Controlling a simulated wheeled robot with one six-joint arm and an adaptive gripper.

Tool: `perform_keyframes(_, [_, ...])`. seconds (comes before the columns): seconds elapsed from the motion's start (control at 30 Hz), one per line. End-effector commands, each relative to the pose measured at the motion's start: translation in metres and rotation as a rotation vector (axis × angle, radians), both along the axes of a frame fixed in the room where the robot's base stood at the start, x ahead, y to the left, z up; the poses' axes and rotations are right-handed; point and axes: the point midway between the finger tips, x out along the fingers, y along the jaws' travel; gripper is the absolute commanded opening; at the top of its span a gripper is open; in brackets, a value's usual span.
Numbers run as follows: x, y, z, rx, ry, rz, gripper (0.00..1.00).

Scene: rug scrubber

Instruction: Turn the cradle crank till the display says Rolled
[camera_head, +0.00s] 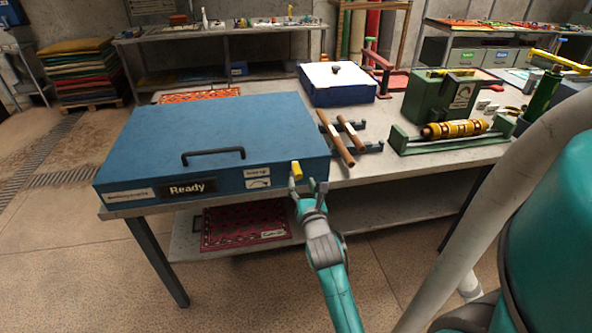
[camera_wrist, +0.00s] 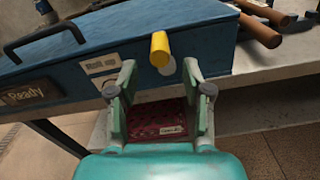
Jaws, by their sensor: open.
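The blue box (camera_head: 225,130), the cradle, sits at the left of the workbench with its lid closed. Its front display (camera_head: 188,188) reads Ready. The yellow crank handle (camera_head: 296,170) sticks out at the right of the box front; it also shows in the wrist view (camera_wrist: 160,50). A label with an arrow (camera_head: 258,183) is left of the crank. My gripper (camera_head: 311,187) is open and empty, just below and slightly right of the yellow handle. In the wrist view the handle stands just beyond and above the fingertips (camera_wrist: 158,78), not between them.
A black bar handle (camera_head: 213,155) is on the box top. Brown rollers (camera_head: 338,138) lie on a rack right of it, with a green-framed yellow roller (camera_head: 455,129) further right. A red rug (camera_head: 245,225) lies on the shelf below. Open floor is in front.

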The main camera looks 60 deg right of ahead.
Motion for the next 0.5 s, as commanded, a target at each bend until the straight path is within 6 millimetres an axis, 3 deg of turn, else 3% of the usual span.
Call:
perform_keyframes(0.3, [0.036, -0.041, 0.001, 0.000, -0.002, 0.001, 0.49])
perform_keyframes(0.5, [0.050, -0.058, 0.000, 0.002, -0.003, 0.002, 0.49])
